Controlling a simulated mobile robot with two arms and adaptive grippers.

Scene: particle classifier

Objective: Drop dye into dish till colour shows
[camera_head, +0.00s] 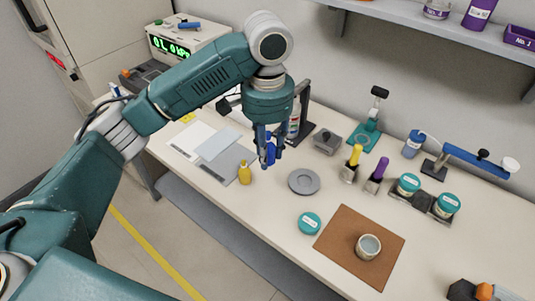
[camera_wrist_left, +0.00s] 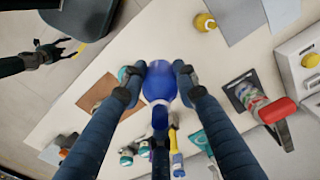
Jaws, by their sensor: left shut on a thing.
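My left gripper (camera_head: 269,157) is shut on a blue dropper bottle (camera_head: 270,149), held above the bench near its back-left part. In the left wrist view the blue bottle (camera_wrist_left: 160,82) sits between the two fingers. A small round dish (camera_head: 369,246) with a pale grey inside stands on a brown mat (camera_head: 335,232), well to the right of the gripper and nearer the front. The mat also shows in the left wrist view (camera_wrist_left: 97,92); the dish is hard to make out there.
A yellow bottle (camera_head: 245,174) stands left of the held bottle. A grey round plate (camera_head: 304,181) and a teal-lidded jar (camera_head: 309,223) lie between gripper and mat. Yellow (camera_head: 354,157) and purple (camera_head: 377,168) handled tools stand behind. A dark stand (camera_head: 305,110) rises behind the gripper.

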